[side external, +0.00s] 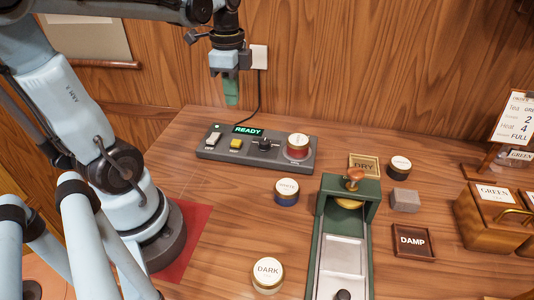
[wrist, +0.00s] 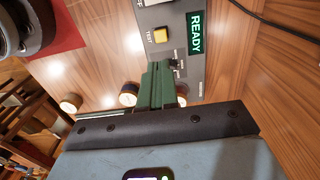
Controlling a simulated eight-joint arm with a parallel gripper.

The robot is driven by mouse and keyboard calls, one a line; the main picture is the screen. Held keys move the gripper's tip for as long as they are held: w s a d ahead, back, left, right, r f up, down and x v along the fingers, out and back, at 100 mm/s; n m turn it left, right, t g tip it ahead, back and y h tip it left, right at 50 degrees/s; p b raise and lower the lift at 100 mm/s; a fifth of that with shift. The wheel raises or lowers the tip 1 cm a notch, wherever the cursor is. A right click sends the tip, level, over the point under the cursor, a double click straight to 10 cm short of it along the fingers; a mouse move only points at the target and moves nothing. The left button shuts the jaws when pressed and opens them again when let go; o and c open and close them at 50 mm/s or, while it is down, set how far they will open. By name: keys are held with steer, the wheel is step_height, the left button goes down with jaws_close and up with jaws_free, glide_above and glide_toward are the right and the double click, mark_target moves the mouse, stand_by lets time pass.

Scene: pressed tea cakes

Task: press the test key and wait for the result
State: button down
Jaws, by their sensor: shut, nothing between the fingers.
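The grey tester panel (side external: 222,154) lies on the table by the back wall, its green display (side external: 249,131) reading READY. The yellow test key (side external: 236,144) sits on its left part, beside a pale switch. In the wrist view the key (wrist: 160,35) shows clear, labelled TEST, just beyond the fingertips. My gripper (side external: 232,101) is shut and empty, its green fingers pointing down. It hangs above the panel, apart from the key. In the wrist view the shut fingers (wrist: 158,66) cover part of the panel near the dark knob (side external: 265,144).
A red tin (side external: 298,148) stands on the panel's right end. A blue tin (side external: 287,193), a DARK tin (side external: 267,274) and a green press (side external: 315,240) stand in front. A black cable (side external: 260,95) runs from the panel to a wall plate. The table left of the blue tin is clear.

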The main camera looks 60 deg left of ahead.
mark_target(237, 142)
step_height(237, 142, down, 11)
stand_by(0.6)
steer(key=shift+f, duration=0.1)
steer(key=shift+f, duration=0.9)
step_height(237, 142, up, 14)
steer(key=shift+r, duration=0.25)
stand_by(0.5)
stand_by(0.5)
steer(key=w+d+f+n+t, duration=0.1)
steer(key=d+f+n+t, duration=0.2)
steer(key=d+n+t, duration=0.4)
steer(key=d+n, duration=0.2)
steer(key=d, duration=0.4)
steer(key=shift+w, duration=0.4)
